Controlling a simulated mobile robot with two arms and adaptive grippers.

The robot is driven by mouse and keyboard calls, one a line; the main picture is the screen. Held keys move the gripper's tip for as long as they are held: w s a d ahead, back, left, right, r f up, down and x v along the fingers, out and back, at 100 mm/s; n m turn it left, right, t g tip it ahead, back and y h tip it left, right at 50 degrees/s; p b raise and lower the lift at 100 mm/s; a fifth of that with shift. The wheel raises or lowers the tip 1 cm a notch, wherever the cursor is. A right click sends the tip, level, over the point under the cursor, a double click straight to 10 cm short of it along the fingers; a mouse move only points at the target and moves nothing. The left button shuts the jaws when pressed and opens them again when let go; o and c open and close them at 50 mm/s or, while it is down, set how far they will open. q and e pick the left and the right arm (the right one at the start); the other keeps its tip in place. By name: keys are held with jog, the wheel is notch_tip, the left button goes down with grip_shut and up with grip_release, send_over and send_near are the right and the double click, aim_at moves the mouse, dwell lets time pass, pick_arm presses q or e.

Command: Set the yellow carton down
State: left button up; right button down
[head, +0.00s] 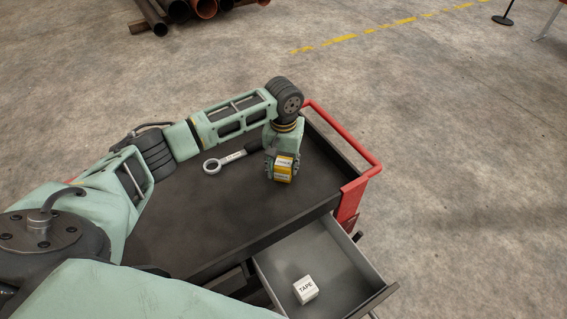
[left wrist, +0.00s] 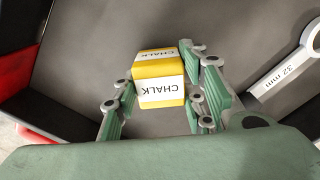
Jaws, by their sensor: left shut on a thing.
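The yellow carton (head: 284,168) has white bands and sits between the fingers of my left gripper (head: 281,171) over the dark top of the red cart. In the left wrist view, the carton (left wrist: 160,80) reads CHALK on two faces. The fingers of my left gripper (left wrist: 161,101) are on either side of it, shut on it. I cannot tell whether the carton's underside touches the cart top. My right gripper is in neither view.
A ring wrench (head: 226,160) marked 32 mm lies on the cart top (head: 190,215), left of the carton. An open drawer (head: 325,255) below the front edge holds a white box (head: 305,290) marked TAPE. The cart top in front of the carton is clear.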

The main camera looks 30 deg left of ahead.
aim_at(284, 163)
pick_arm(q)
jog(key=o, duration=1)
jog(key=shift+f, duration=0.1)
jog(key=o, duration=0.4)
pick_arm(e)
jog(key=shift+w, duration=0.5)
pick_arm(q)
notch_tip(284, 163, up, 12)
jog(key=b, duration=0.2)
jog(key=shift+r, duration=0.2)
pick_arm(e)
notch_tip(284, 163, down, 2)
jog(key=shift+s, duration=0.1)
